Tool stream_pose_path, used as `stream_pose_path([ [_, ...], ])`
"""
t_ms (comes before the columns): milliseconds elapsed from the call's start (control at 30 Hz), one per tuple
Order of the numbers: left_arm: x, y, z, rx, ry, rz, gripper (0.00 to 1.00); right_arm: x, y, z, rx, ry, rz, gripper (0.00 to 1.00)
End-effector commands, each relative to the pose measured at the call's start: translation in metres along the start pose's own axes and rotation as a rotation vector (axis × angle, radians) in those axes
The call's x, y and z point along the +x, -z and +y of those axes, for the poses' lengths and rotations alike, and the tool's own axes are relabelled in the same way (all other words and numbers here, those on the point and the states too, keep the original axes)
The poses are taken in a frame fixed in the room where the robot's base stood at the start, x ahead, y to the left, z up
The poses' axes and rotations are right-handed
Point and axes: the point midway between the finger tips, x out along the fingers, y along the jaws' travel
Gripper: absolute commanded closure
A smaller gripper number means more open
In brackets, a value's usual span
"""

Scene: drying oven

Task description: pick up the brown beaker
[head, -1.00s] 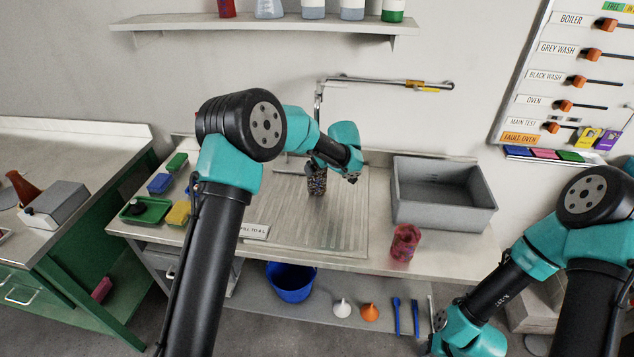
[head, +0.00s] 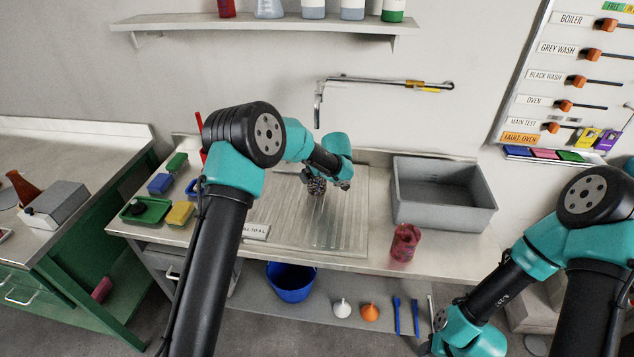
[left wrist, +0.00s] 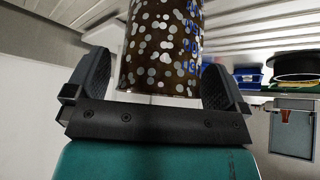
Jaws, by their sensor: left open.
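The brown beaker (head: 316,187), dark with pale specks, stands on the ribbed draining board in the head view, its top partly hidden by my left arm. In the left wrist view the beaker (left wrist: 160,50) shows brown with white spots and blue marks, between my two fingers. My left gripper (left wrist: 158,78) is open around it. A narrow gap shows at the left finger; the right finger overlaps the beaker's edge, so I cannot tell if they touch. In the head view my left gripper (head: 338,183) is small and partly hidden. My right gripper is out of view.
A red beaker (head: 404,243) stands near the bench's front edge. A grey basin (head: 445,215) is at the right, a tap (head: 318,108) behind. Coloured trays (head: 180,213) lie at the left. A shelf with bottles (head: 265,24) hangs above.

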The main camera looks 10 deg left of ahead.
Motion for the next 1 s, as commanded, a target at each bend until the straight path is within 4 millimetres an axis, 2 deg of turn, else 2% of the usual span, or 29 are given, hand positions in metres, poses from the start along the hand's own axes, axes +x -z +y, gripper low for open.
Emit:
stream_pose_path([
  [367, -0.0007, 0.0002, 0.0001, 0.000, 0.000, 0.000, 0.01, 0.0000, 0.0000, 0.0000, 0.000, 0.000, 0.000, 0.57],
  [900, -0.0008, 0.0002, 0.0001, 0.000, 0.000, 0.000, 0.53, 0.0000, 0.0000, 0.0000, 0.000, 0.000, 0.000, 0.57],
  [1000, -0.0010, 0.0004, 0.0001, 0.000, 0.000, 0.001, 0.60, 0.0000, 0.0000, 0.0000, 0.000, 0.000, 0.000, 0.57],
])
